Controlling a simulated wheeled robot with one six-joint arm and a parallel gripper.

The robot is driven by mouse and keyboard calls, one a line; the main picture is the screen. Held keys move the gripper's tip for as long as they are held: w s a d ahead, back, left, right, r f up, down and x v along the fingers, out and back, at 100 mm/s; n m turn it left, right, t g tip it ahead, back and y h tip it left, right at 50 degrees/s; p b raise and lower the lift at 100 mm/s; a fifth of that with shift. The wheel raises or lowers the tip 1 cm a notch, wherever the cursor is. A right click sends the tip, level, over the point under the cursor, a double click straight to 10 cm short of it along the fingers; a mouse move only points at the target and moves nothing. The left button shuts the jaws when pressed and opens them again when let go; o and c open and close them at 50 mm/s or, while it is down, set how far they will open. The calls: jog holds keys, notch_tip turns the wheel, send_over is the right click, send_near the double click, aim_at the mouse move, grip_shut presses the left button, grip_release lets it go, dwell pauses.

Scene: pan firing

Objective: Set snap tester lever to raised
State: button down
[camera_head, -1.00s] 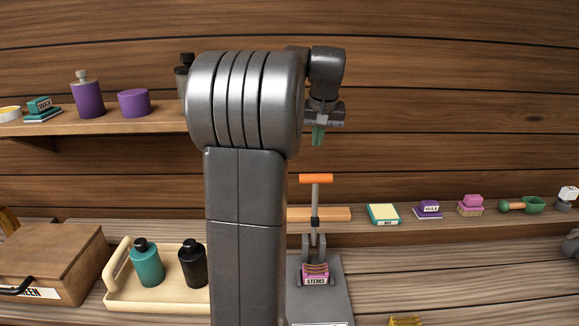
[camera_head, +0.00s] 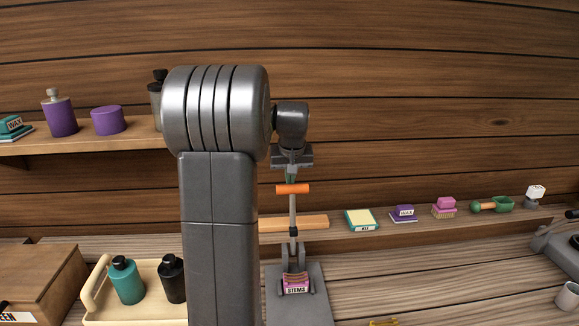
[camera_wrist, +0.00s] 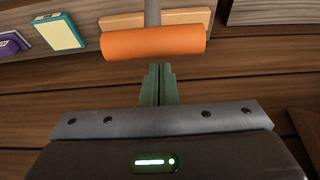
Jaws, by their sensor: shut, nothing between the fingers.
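The snap tester has a grey base (camera_head: 312,305), a grey upright lever (camera_head: 293,217) and an orange crossbar handle (camera_head: 292,189) at the lever's top. The lever stands nearly upright. A pink block labelled STEMS (camera_head: 296,285) sits at the lever's foot. My gripper (camera_head: 290,179) is just above and behind the orange handle in the head view, its fingers partly hidden by it. In the wrist view the green fingertips (camera_wrist: 157,70) are together and empty, with a small apparent gap to the orange handle (camera_wrist: 153,43).
A wooden tray (camera_head: 145,308) with teal and black bottles stands left of my arm. The bench right of the tester is mostly clear.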

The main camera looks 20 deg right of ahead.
jog(key=shift+s+f, duration=0.15)
jog(key=shift+s, duration=0.1)
dwell(0.3)
jog(key=shift+s+a+t+b, duration=0.25)
jog(key=shift+s+t+b, duration=0.15)
jog(key=shift+s+b, duration=0.6)
jog(key=shift+w, duration=0.25)
jog(key=b+v, duration=0.1)
jog(key=v, duration=1.3)
jog(key=shift+w+a, duration=0.1)
